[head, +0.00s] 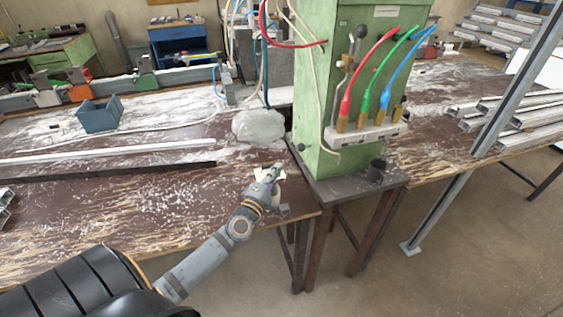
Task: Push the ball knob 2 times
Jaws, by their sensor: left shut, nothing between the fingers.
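The ball knob (361,32) is a small dark ball at the top of a short lever on the front face of the green cabinet (318,95). It stands above and left of the red, green and blue hoses. My left gripper (273,170) is shut and empty over the bench near its front edge. It is below and to the left of the knob, clearly apart from it. My right gripper is not in view.
A manifold block (368,131) with brass fittings sits below the hoses. A pale grey lump (259,125) lies left of the cabinet. A blue-grey bin (97,115) and long profiles (110,152) lie on the left bench. A slanted metal post (515,82) stands at right.

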